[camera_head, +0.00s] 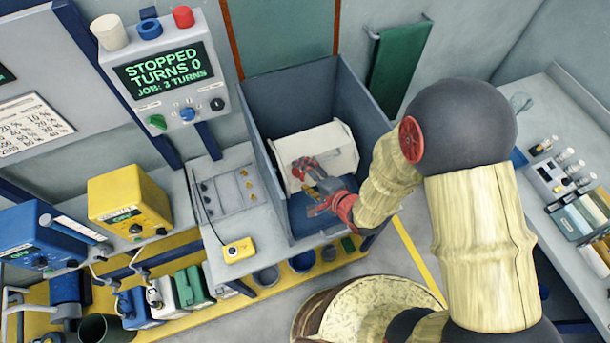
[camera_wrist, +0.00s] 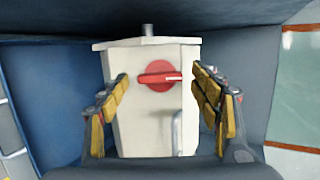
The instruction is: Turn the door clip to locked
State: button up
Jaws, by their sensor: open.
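The door clip (camera_wrist: 158,76) is a round red knob on a cream-white door in the wrist view. Its raised bar lies about level, with a white mark at its right end. The cream-white barrel (camera_head: 330,148) that carries it sits in a blue-grey tank (camera_head: 285,100) in the head view. My gripper (camera_wrist: 161,84) is open and empty, with one yellow-padded finger to each side of the clip. I cannot tell whether either finger touches the door. In the head view my gripper (camera_head: 307,178) hides part of the barrel's front, and I cannot make out the clip there.
A control box (camera_head: 168,75) above left reads "STOPPED, TURNS 0, JOB: 3 TURNS". A yellow pendant (camera_head: 238,250) lies on the bench left of the tank. The tank walls close in around the barrel. A silver handle (camera_wrist: 178,132) is below the clip.

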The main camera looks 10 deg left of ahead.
jog(key=v, duration=1.2)
dwell(0.5)
